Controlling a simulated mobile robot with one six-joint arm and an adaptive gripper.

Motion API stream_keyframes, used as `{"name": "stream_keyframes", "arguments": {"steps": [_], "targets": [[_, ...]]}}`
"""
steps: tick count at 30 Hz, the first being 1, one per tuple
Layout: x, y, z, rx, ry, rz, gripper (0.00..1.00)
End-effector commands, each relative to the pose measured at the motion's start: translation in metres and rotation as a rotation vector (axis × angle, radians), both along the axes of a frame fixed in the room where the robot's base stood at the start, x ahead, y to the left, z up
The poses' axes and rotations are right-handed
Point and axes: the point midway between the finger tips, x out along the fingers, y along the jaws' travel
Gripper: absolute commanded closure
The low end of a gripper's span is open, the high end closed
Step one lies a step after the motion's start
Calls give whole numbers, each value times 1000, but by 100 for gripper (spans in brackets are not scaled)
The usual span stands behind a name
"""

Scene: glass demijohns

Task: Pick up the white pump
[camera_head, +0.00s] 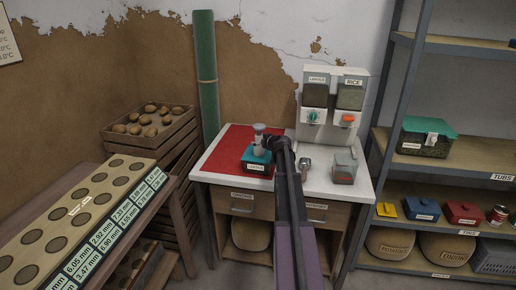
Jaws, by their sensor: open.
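A small pale grey-white piece (259,129), which looks like the white pump, stands upright above a teal-topped box (257,167) on the cabinet's red mat. My gripper (267,142) is at the end of my arm, immediately to the right of the pale piece and above the box. Its jaws look open, but they are small and dark. I cannot tell whether they touch the pale piece or are around it. The lower part of the pale piece is partly hidden.
The cabinet (203,176) also holds a two-bin dispenser (334,75), a small metal cup (305,163) and a grey container (344,158). A green post (206,85) stands behind left. A shelf (460,190) stands right, and a rack with round holes (82,217) left.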

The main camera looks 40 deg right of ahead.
Motion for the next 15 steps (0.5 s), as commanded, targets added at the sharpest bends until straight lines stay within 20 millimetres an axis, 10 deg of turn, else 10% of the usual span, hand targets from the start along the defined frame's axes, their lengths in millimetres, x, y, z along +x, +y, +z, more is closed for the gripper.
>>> {"name": "stream_keyframes", "arguments": {"steps": [15], "targets": [[12, -2, -5, 1, 0, 0, 5]]}}
